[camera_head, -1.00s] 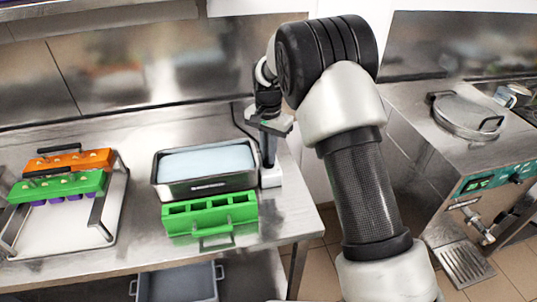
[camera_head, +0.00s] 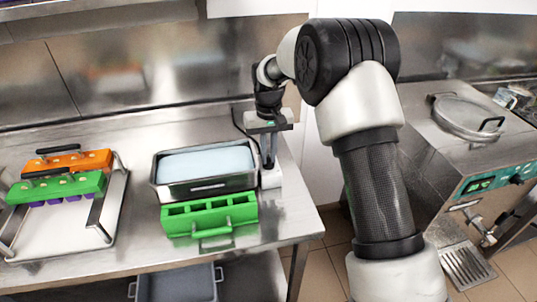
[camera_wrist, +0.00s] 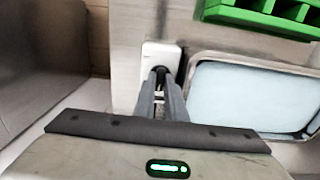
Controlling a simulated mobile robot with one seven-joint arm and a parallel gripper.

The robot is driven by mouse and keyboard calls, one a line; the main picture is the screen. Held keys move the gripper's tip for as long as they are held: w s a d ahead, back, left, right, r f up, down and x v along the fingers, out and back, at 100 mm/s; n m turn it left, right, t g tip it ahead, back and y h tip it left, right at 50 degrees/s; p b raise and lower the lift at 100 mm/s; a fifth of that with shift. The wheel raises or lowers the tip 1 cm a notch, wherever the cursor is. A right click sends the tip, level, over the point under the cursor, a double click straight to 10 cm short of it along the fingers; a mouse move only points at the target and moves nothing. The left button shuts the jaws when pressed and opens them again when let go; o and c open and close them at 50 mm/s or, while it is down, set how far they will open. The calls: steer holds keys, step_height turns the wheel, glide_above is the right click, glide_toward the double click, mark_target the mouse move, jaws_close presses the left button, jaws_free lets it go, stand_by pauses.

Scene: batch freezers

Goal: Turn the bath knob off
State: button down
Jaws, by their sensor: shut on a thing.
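The bath (camera_head: 205,163) is a metal basin of pale blue liquid on the steel table; its liquid also shows at the right in the wrist view (camera_wrist: 250,95). A white control box (camera_head: 271,177) stands at the bath's right end. In the wrist view the white box (camera_wrist: 152,50) carries a small dark knob (camera_wrist: 159,71). My gripper (camera_head: 270,163) points down over this box. Its fingers (camera_wrist: 160,80) are shut on the knob, which they mostly hide. The knob's turn position cannot be made out.
A green mould (camera_head: 210,213) stands in front of the bath. An orange mould (camera_head: 68,162) and another green mould (camera_head: 57,187) sit on a rack at the left. A machine with a round lid (camera_head: 466,117) stands at the right. A grey bin (camera_head: 178,284) is below.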

steer(key=shift+r, duration=0.1)
stand_by(0.3)
steer(key=c, duration=1.8)
jaws_free()
step_height(320, 180, up, 17)
steer(key=shift+r, duration=0.2)
